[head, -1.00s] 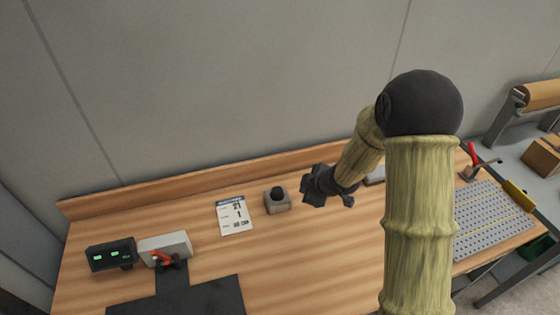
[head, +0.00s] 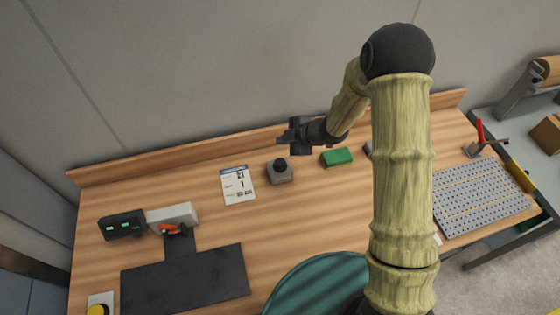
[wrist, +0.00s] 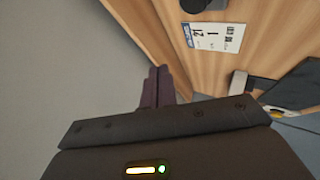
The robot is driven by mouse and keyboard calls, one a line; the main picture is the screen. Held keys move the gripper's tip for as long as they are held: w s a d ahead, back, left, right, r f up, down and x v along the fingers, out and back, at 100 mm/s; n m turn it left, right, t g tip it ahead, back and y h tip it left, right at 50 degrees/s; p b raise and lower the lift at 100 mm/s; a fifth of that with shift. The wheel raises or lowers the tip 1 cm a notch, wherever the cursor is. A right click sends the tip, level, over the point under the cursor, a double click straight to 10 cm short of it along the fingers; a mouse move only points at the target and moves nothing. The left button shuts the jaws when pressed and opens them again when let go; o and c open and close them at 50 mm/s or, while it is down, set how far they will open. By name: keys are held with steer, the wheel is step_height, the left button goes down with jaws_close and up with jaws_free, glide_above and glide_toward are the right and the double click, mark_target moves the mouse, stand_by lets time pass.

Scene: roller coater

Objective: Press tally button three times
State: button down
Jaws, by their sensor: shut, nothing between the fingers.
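A small grey box with a round black button (head: 280,164) on top stands upright near the back of the wooden bench, right of a printed card. It looks like the tally button, though no label on it is readable. Part of the black button also shows at the top edge of the wrist view (wrist: 195,4). My gripper (head: 284,136) is shut and empty, above and behind the box in the head view, apart from it. Its closed fingers show in the wrist view (wrist: 157,85), pointing along the back ledge beside the wall.
The printed card (head: 238,185) lies left of the button box and a green block (head: 337,157) right of it. A dark display (head: 122,225), a white box (head: 172,217), a black mat (head: 190,280) and a yellow button (head: 97,309) are at left. A perforated plate (head: 480,200) is at right.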

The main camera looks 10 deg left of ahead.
mark_target(283, 163)
steer(key=shift+f+b, duration=3.3)
steer(key=shift+f, duration=0.85)
steer(key=shift+w+d, duration=0.1)
steer(key=shift+s, duration=0.2)
steer(key=shift+w+f+b, duration=0.1)
steer(key=shift+f+b, duration=0.25)
steer(key=shift+f, duration=0.05)
steer(key=shift+f+b, duration=0.45)
steer(key=shift+f, duration=0.1)
steer(key=shift+r+p, duration=0.8)
steer(key=shift+r, duration=0.2)
